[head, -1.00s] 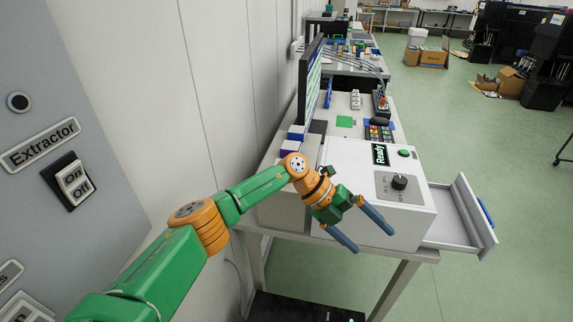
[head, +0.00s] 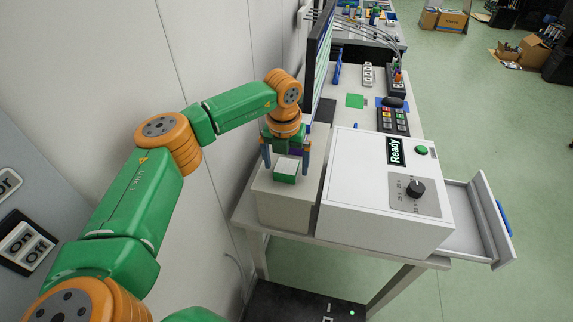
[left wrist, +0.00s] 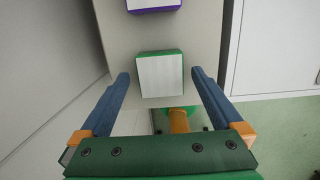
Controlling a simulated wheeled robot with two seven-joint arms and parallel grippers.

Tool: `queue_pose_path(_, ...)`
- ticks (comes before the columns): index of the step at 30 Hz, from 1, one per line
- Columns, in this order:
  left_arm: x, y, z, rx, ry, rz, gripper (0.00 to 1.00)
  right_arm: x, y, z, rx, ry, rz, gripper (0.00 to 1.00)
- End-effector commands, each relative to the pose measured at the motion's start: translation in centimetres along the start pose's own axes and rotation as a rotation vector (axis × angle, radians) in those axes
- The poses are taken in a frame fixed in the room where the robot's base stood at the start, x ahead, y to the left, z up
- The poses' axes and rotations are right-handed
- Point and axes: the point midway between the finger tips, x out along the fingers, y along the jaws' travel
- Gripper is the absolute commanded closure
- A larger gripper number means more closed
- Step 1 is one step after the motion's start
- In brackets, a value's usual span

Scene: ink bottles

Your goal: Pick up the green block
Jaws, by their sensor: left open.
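The green block (head: 285,179) has a white top and green sides. It stands on a pale box-like stand left of the white machine. In the left wrist view the block (left wrist: 160,77) lies between my two blue fingers, with a gap on each side. My left gripper (head: 286,160) is open and points down over the block, its fingers on either side. I cannot tell exactly how low the fingertips are relative to it. My right gripper is not in view.
A purple-edged block (left wrist: 153,5) sits just beyond the green one, close by. The white machine (head: 370,180) marked Ready stands right of the stand, its drawer (head: 465,225) open. A monitor (head: 318,60) rises behind my left gripper.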

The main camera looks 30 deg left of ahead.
Motion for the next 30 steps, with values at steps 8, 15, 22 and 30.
queue_pose_path(8,0.2,-0.1,0.0,0.0,0.0,-0.001,0.22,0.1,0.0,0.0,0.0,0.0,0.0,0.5)
queue_pose_path(15,0.1,-0.1,0.0,0.001,0.0,-0.002,0.86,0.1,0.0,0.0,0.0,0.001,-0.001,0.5)
queue_pose_path(22,0.0,-0.1,0.1,0.0,-0.001,-0.002,0.91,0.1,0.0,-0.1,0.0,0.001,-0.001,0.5)
queue_pose_path(30,-6.1,-0.2,0.9,-0.001,-0.006,-0.005,0.91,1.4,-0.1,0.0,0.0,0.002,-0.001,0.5)
